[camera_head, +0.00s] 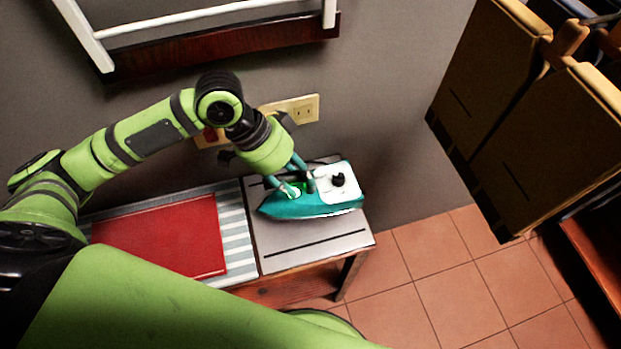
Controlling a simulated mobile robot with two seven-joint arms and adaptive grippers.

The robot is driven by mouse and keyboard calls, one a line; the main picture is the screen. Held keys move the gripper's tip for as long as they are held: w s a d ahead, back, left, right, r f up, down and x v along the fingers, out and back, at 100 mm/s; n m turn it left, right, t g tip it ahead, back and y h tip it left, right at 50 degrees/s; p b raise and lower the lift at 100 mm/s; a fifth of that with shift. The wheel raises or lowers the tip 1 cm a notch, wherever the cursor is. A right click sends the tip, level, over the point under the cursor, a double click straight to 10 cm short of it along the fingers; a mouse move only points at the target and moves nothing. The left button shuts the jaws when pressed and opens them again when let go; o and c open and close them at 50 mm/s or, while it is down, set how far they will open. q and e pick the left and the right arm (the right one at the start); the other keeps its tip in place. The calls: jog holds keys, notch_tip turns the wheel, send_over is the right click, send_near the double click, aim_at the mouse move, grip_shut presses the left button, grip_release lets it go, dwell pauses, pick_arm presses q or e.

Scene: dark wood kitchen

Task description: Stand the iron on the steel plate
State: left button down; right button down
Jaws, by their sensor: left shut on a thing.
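The iron (311,205) is teal with a white rear part and a dark knob. It is over the grey steel plate (285,240) at the right end of a small wooden table. Its pointed end faces left and its white end faces right. I cannot tell whether it touches the plate. My left gripper (302,186) reaches down from above and is shut on the iron near its handle; the fingers partly hide the handle. My right gripper is not in view.
A red board (165,238) lies on a striped cloth (236,245) left of the plate. A wall outlet (305,109) is behind the table. A white rack (200,22) hangs above. Dark cabinets (540,130) stand at right. Tiled floor (440,290) is clear.

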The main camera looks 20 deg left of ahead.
aim_at(301, 195)
pick_arm(q)
jog(key=shift+w+a+f+p, duration=0.15)
jog(key=shift+f+p, duration=0.2)
jog(key=shift+f, duration=1.65)
jog(key=c, duration=0.9)
grip_release()
jog(key=shift+f, duration=0.2)
jog(key=b+v, duration=0.1)
jog(key=v, duration=1.1)
jog(key=shift+r, duration=0.2)
